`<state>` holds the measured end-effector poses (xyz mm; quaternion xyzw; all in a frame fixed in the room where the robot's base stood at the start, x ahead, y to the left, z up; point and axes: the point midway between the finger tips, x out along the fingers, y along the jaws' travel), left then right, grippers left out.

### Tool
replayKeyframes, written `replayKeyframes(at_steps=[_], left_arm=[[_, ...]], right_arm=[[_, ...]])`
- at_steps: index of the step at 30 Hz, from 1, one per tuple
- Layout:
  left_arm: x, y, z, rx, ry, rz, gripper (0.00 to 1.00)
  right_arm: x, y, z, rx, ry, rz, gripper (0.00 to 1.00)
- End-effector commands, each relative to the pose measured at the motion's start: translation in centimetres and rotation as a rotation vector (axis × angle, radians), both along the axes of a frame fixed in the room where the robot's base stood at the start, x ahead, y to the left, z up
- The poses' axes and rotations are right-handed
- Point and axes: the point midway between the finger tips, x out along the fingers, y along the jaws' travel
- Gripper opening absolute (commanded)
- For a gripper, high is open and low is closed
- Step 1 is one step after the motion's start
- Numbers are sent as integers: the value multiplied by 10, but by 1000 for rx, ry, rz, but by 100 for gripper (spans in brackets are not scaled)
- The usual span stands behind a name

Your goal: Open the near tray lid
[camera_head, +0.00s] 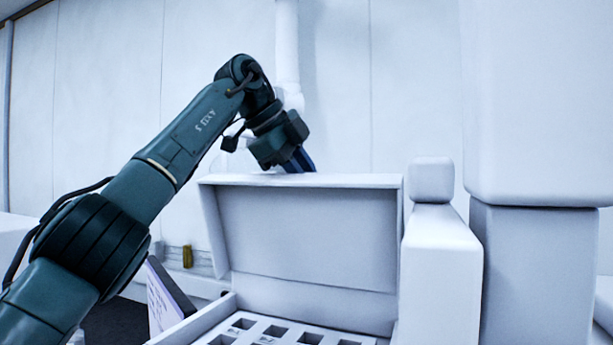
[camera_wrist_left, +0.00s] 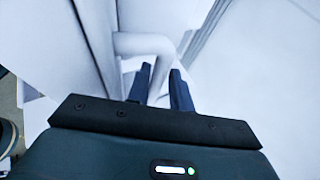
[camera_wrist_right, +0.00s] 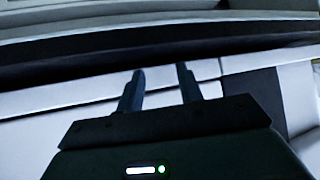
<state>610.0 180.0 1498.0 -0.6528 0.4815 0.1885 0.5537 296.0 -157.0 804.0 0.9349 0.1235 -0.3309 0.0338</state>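The white tray lid (camera_head: 310,235) stands raised, close to upright, at the back of the tray in the head view. The open tray (camera_head: 205,318) below it shows several dark square slots. My left gripper (camera_head: 303,161) is at the lid's top edge, its fingers pointing down; the edge seems to hide their tips, and I cannot tell whether they touch it. In the left wrist view my left gripper (camera_wrist_left: 160,80) has its fingers apart with nothing clearly between them. My right gripper (camera_wrist_right: 160,75) shows only in the right wrist view, fingers apart and empty.
A white rounded block (camera_head: 441,270) stands right beside the tray, with a large white column (camera_head: 535,265) behind it. A tilted panel with print (camera_head: 168,298) is at the tray's left. A small yellow item (camera_head: 187,256) stands farther back. White wall panels close the background.

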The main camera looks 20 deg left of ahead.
Motion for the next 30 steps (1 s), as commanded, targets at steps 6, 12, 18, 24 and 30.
replayKeyframes(at_steps=[6,12,18,24,30], left_arm=[[-14,12,24,-2,-5,3,21],[-28,25,48,-2,-3,3,21],[-35,31,58,-1,-3,1,21],[-36,32,59,-1,-3,1,21],[-36,32,59,-1,-3,1,21]], right_arm=[[0,0,0,0,0,0,36],[0,0,0,0,1,-1,36],[-1,0,-1,1,1,0,36],[-1,0,-1,1,1,0,36],[-1,1,-1,2,2,0,36]])
